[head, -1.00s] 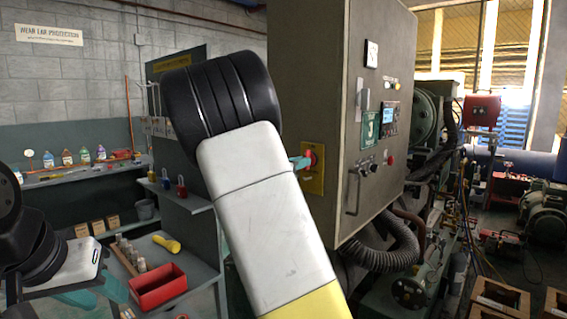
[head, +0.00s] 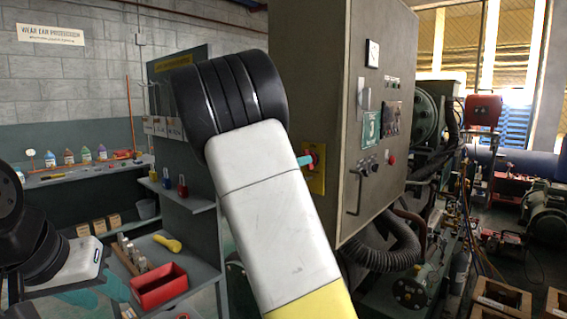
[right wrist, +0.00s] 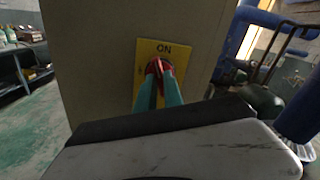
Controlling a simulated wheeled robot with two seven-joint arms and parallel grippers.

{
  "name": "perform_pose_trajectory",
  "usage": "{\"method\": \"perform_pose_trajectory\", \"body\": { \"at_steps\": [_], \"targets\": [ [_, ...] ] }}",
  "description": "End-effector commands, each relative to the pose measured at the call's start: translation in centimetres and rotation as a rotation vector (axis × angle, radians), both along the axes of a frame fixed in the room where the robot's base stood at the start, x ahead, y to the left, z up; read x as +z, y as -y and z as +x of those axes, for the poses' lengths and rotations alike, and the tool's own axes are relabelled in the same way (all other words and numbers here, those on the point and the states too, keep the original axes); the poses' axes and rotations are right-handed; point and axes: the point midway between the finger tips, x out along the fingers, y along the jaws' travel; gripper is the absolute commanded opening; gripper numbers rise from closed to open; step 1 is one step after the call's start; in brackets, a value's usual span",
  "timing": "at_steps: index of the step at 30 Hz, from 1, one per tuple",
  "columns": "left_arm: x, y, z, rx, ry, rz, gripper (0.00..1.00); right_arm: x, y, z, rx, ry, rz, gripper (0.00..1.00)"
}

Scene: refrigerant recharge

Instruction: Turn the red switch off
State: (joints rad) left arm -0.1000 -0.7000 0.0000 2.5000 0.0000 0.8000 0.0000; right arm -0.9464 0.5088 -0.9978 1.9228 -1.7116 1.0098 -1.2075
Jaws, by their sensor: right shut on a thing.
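The red switch (right wrist: 158,66) is a rotary handle on a yellow plate (right wrist: 147,48) marked ON, on the side of a grey cabinet. My right gripper (right wrist: 160,78) is shut on the red switch, its teal fingers on either side of the handle, which looks tilted. In the head view, the switch (head: 317,152) and plate (head: 316,183) are partly hidden behind my right arm, and only a teal fingertip of the right gripper (head: 305,160) shows. My left gripper (head: 98,290) is at the lower left, its teal fingers apart and empty, far from the switch.
The grey cabinet (head: 385,45) has a dark display, buttons and a door handle (head: 354,192) on its front. A corrugated hose (head: 385,255) runs below it. A red bin (head: 158,288) and a yellow tool (head: 167,243) lie on a shelf at left. Machinery stands at right.

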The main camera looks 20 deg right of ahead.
Motion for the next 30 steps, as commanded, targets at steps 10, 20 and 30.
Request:
{"method": "perform_pose_trajectory", "body": {
  "at_steps": [10, 20, 30],
  "targets": [
    [0.0, 0.0, 0.0, 0.0, 0.0, 0.0, 0.36, -0.14, -0.14, 0.02, 0.002, -0.052, -0.028, 0.0],
    [0.0, 0.0, 0.0, 0.0, 0.0, 0.0, 0.36, -0.16, -0.18, 0.03, 0.005, -0.338, -0.196, 0.0],
    [0.0, 0.0, 0.0, 0.0, 0.0, 0.0, 0.36, -0.17, -0.18, 0.04, 0.005, -0.375, -0.218, 0.0]
  ]
}}
